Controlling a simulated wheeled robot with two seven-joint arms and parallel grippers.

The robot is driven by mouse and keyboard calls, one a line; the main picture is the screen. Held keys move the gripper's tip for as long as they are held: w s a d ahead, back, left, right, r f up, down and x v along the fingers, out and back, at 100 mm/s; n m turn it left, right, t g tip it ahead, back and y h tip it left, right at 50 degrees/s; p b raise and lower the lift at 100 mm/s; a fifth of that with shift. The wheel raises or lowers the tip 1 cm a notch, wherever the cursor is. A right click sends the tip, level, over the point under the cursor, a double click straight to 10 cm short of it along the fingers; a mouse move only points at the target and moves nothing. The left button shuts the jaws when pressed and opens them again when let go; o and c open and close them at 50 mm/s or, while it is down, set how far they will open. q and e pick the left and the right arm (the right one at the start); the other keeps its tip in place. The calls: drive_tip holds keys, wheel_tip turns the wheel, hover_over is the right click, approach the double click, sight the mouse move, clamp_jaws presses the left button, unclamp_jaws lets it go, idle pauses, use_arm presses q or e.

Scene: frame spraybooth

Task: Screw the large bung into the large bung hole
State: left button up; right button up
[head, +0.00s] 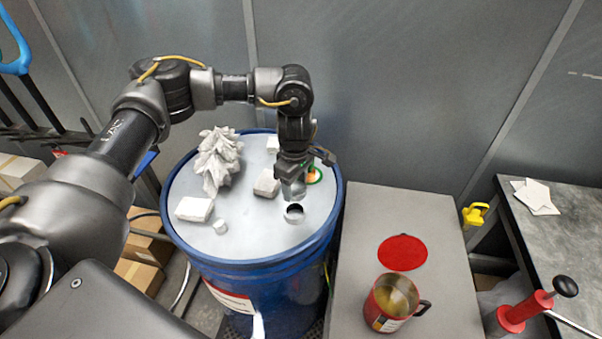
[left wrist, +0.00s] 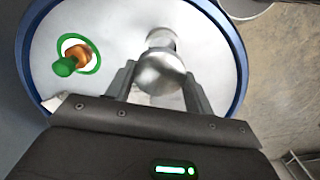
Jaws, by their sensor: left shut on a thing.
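My left gripper (head: 293,182) is above the right part of the blue drum's grey lid (head: 245,235), pointing down. It is shut on a silvery metal bung (head: 294,191), which also shows between the fingers in the left wrist view (left wrist: 160,74). The large bung hole (head: 295,212) is a dark round opening with a pale rim, just in front of and below the held bung in the head view. The bung appears apart from the hole, but the exact gap is hard to judge. My right gripper is not in view.
A green ring with an orange-brown fitting (left wrist: 77,55) sits on the lid near the gripper. A grey bench to the right holds a red mug (head: 390,303) and red disc (head: 402,252).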

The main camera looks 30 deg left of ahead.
sight(294, 189)
use_arm(q)
drive_tip(key=shift+w, duration=0.2)
drive_tip(key=shift+s, duration=0.1)
drive_tip(key=shift+s+a+r, duration=0.1)
drive_tip(key=shift+s+r, duration=0.2)
drive_tip(key=shift+s, duration=0.3)
drive_tip(key=shift+w+f+b, duration=0.25)
drive_tip(key=shift+f+b, duration=0.05)
drive_tip(key=shift+f, duration=0.3)
drive_tip(key=shift+f+b, duration=0.55)
drive_tip(key=shift+f, duration=0.1)
drive_tip(key=shift+f+b, duration=0.6)
drive_tip(key=shift+f, duration=0.05)
drive_tip(key=shift+f+b, duration=0.5)
drive_tip(key=shift+f, duration=0.2)
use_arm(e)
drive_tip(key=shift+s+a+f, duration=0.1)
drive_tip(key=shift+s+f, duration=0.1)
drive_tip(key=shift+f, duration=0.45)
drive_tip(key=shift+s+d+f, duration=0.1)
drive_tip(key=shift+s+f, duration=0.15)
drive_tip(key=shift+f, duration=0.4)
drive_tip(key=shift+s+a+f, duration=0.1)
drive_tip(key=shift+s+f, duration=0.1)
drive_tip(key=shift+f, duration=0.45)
use_arm(q)
drive_tip(key=shift+r, duration=0.1)
